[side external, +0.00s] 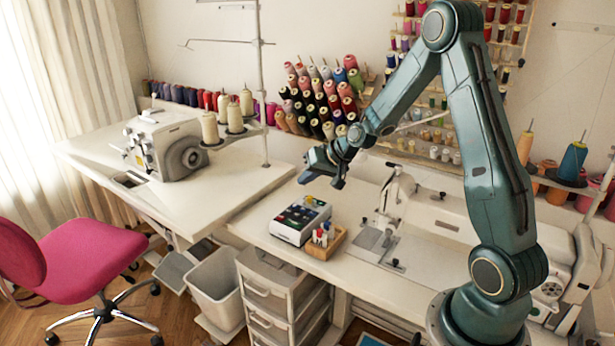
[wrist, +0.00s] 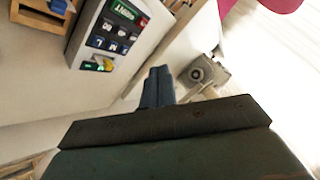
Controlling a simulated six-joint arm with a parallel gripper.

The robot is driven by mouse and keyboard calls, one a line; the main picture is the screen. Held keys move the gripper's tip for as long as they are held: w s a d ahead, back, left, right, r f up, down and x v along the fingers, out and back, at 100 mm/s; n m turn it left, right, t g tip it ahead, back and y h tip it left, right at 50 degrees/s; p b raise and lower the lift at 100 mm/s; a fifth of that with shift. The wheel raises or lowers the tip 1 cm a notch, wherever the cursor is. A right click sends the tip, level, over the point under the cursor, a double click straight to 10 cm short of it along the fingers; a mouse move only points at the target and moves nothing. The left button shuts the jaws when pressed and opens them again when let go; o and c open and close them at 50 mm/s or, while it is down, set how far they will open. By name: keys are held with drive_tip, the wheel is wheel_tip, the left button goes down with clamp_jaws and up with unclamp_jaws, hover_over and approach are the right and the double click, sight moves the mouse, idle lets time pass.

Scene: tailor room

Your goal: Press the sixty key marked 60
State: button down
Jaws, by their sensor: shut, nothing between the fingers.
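A white-and-grey key device (side external: 300,218) with a dark key panel stands on the table left of centre in the side view. It also shows at the upper left of the wrist view (wrist: 80,35), with a green label, several dark keys and a green and a yellow part at one end. The key markings are too small and tilted for me to pick out the sixty key surely. My gripper (side external: 306,178) is shut and empty, in the air above and behind the device, apart from it. Its closed fingers show in the wrist view (wrist: 158,86), pointing away from the device.
A wooden box (side external: 327,243) with small bottles stands right beside the device. A sewing machine (side external: 395,205) is to the right, and a white overlock machine (side external: 165,150) is on the left table. A drawer unit (side external: 285,290) stands below the table edge.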

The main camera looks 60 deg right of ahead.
drive_tip(key=shift+w+d+f+m, duration=0.15)
drive_tip(key=shift+d+f+m, duration=0.05)
drive_tip(key=shift+d+f, duration=0.4)
drive_tip(key=shift+w+d+f+m, duration=0.15)
drive_tip(key=shift+d+f+m, duration=0.05)
drive_tip(key=shift+d+f, duration=0.4)
drive_tip(key=shift+a+f, duration=0.1)
drive_tip(key=shift+a, duration=0.05)
drive_tip(key=shift+f, duration=4.3)
drive_tip(key=shift+f, duration=0.9)
drive_tip(key=shift+r, duration=0.85)
drive_tip(key=shift+r, duration=0.1)
drive_tip(key=shift+r, duration=2.45)
